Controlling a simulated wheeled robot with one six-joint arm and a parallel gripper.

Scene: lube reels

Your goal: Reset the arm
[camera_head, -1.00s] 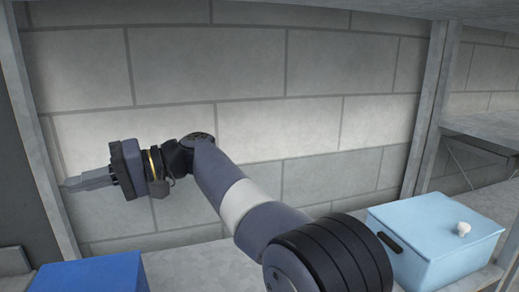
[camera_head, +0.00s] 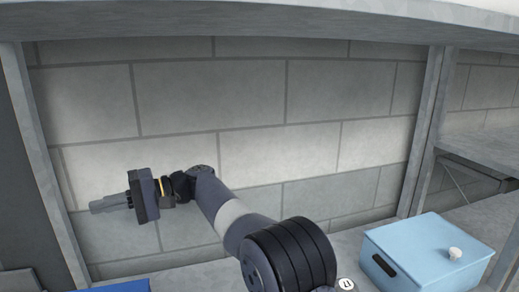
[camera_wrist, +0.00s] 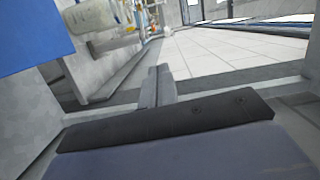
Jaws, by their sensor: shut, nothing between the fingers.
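My gripper (camera_head: 108,203) points left in the head view, held in front of the block wall near the left shelf post. Its fingers are together with nothing between them. In the wrist view my gripper (camera_wrist: 158,85) shows as two closed grey fingers above the dark palm, with a tiled floor beyond. My arm reaches from the lower middle of the head view toward the left.
A light blue box (camera_head: 420,255) with a white knob stands on the shelf (camera_head: 350,245) at the right. A blue object (camera_head: 120,286) shows at the bottom left edge. Shelf posts (camera_head: 425,135) stand on both sides, and an upper shelf (camera_head: 260,22) spans the top.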

